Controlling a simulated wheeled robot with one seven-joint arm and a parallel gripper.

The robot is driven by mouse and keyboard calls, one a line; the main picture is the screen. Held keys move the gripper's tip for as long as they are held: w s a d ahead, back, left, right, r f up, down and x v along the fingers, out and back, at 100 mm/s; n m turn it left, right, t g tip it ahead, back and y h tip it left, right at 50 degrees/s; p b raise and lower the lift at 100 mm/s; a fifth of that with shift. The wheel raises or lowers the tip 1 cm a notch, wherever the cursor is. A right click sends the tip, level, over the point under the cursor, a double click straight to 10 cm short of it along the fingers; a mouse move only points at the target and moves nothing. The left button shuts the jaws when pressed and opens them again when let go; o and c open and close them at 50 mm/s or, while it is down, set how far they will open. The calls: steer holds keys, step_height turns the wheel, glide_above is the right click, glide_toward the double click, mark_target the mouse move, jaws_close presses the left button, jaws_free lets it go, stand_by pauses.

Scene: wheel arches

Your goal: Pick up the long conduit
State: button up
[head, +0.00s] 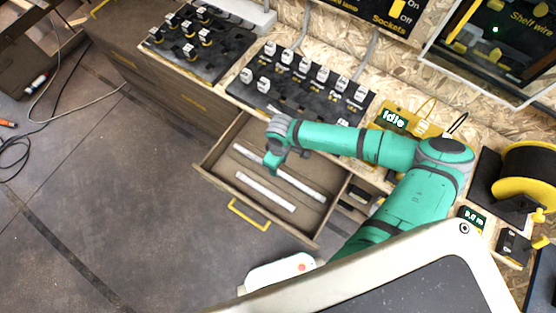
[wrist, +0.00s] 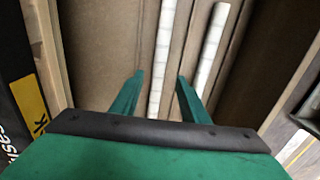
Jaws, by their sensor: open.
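Two pale, straight conduits lie apart, roughly parallel, in an open drawer (head: 222,176). The long conduit (head: 301,185) is on the wall side, and my gripper (head: 274,167) hides part of it in the head view. The shorter conduit (head: 265,191) lies closer to the drawer's front. In the wrist view my gripper (wrist: 161,77) is open, with its green fingers on either side of the line of the long conduit (wrist: 164,45). The shorter conduit (wrist: 211,48) is to the right, outside the fingers. I cannot tell how high the fingertips are above the long conduit.
The drawer's yellow handle (head: 248,215) faces the open floor (head: 120,220). The worktop above carries black boards with white plugs (head: 300,85) and a yellow box reading "Idle" (head: 394,118). A cable reel (head: 528,172) stands at the right.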

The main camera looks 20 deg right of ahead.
steer(key=shift+f, duration=3)
jaws_close()
